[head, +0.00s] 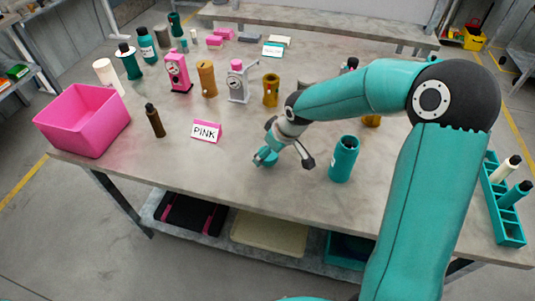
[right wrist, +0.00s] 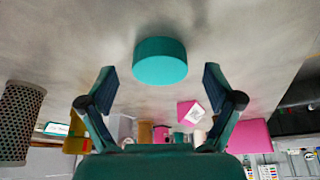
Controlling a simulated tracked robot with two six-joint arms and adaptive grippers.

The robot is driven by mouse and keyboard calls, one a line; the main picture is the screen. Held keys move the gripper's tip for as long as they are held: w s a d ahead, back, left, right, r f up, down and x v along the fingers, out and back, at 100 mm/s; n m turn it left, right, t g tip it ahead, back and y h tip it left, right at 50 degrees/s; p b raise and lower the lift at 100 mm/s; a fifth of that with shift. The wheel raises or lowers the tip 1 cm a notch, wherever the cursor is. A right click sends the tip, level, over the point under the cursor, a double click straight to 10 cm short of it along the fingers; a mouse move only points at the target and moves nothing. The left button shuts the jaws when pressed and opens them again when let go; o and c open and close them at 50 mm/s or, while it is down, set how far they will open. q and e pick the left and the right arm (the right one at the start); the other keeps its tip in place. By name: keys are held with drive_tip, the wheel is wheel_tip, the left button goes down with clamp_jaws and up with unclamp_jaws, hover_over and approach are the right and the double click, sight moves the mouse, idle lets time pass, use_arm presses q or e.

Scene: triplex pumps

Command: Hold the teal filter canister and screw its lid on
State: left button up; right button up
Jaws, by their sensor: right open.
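The teal lid (right wrist: 160,62) is a short round disc on the grey tabletop, seen in the right wrist view. It lies ahead of my right gripper (right wrist: 158,80), between the lines of its two spread fingers, and I see no contact. In the head view the right gripper (head: 284,155) is low over the table, left of the canister, and partly hides the lid (head: 266,160). The teal filter canister (head: 343,162) stands upright with a dark open mouth, and nothing holds it. My left gripper is not in view.
A PINK sign (head: 206,131), brown bottle (head: 155,121) and pink bin (head: 84,122) stand to the left. Pumps (head: 178,72) and bottles stand behind. A teal rack (head: 506,215) is at the right edge. The table front between sign and canister is mostly clear.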

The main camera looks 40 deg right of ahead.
drive_tip(key=shift+w+f, duration=0.2)
drive_tip(key=shift+f, duration=0.3)
drive_tip(key=shift+a, duration=0.1)
drive_tip(key=c, duration=1)
drive_tip(key=shift+r, duration=0.25)
wheel_tip(320, 180, up, 20)
drive_tip(key=p, duration=0.1)
drive_tip(key=shift+f, duration=0.15)
